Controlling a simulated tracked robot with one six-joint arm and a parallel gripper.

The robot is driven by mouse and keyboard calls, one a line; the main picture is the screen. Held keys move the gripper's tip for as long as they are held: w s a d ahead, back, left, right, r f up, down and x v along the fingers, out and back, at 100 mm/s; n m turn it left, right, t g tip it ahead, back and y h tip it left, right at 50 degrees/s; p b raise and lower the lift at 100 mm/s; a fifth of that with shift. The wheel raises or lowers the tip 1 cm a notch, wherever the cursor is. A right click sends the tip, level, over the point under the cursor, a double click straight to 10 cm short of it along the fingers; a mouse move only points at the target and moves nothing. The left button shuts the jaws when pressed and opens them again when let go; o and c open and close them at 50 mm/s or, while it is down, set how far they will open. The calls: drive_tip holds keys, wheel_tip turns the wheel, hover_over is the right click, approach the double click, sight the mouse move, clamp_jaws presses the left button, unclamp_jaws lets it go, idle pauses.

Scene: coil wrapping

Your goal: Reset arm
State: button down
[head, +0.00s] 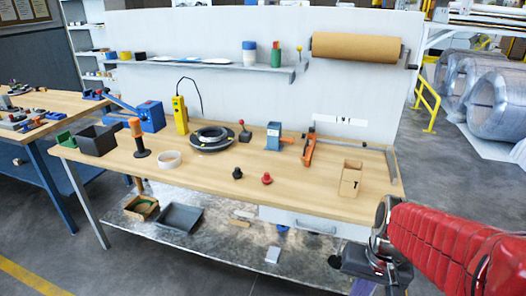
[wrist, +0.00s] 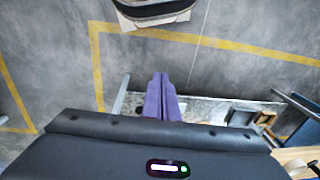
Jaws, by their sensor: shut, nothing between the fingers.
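My gripper shows in the wrist view (wrist: 160,76) as two purple fingers lying together, pointing down over the grey floor. It is shut and nothing shows between the fingers. In the head view my red arm reaches in from the right, and my gripper (head: 362,288) hangs low at the bottom edge, in front of the workbench's right end, partly cut off by the frame. The wooden workbench (head: 215,185) stands to the left of my arm.
The bench holds a black coil (head: 212,138), a tape ring (head: 170,160), an orange-handled tool (head: 138,140), two small knobs (head: 267,178) and a cardboard box (head: 351,179). A brown paper roll (head: 356,48) hangs behind. Large wrapped coils (head: 500,105) stand at right. Open floor lies in front.

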drive_tip(key=s+a+r+n+t, duration=0.1)
drive_tip(key=s+a+r+t, duration=0.1)
drive_tip(key=r, duration=0.3)
drive_tip(key=s+a+r+n+t+h, duration=0.1)
drive_tip(key=s+a+r+n+t, duration=0.1)
drive_tip(key=r, duration=0.4)
drive_tip(key=shift+a+n+t, duration=0.3)
drive_tip(key=shift+a+t, duration=0.1)
drive_tip(key=shift+a, duration=0.25)
